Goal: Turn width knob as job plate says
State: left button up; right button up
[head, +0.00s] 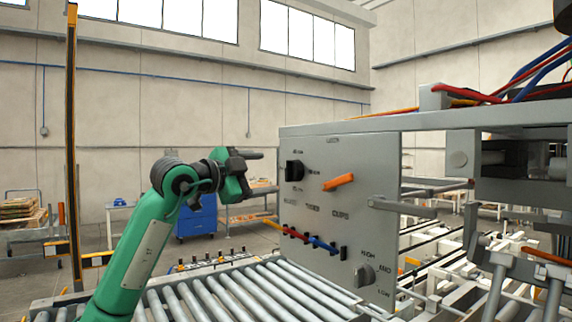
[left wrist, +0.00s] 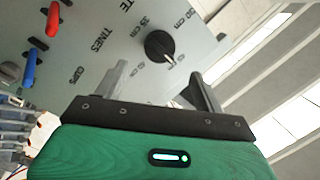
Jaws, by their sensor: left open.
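The control panel (head: 310,210) is a grey upright plate. The black width knob (head: 294,171) sits at its upper left, among small cm labels. In the left wrist view the same black knob (left wrist: 158,46) is round, and its pale pointer line is toward the lower right. My left gripper (head: 258,156) is just left of the knob in the head view, its fingers pointing at the panel. In the left wrist view the left gripper (left wrist: 160,80) is open and empty, with the knob ahead between its fingers, apparently not touching. I cannot make out a job plate. My right gripper is not in view.
An orange lever (head: 338,182) is right of the knob. Red (head: 295,234) and blue (head: 322,244) levers are below it. A grey knob (head: 364,273) is at the panel's lower right. A roller conveyor (head: 225,297) runs in front. A yellow-black post (head: 72,130) stands left.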

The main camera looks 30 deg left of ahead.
aim_at(287, 172)
pick_arm(q)
jog(key=p+x, duration=0.2)
jog(key=x, duration=0.5)
jog(key=shift+w+p, duration=0.15)
jog(key=shift+p, duration=0.15)
jog(key=shift+w+d, duration=0.15)
jog(key=shift+w, duration=0.2)
jog(key=shift+c, duration=0.5)
jog(key=c, duration=0.8)
jog(key=shift+f, duration=0.1)
jog(key=shift+c, duration=0.2)
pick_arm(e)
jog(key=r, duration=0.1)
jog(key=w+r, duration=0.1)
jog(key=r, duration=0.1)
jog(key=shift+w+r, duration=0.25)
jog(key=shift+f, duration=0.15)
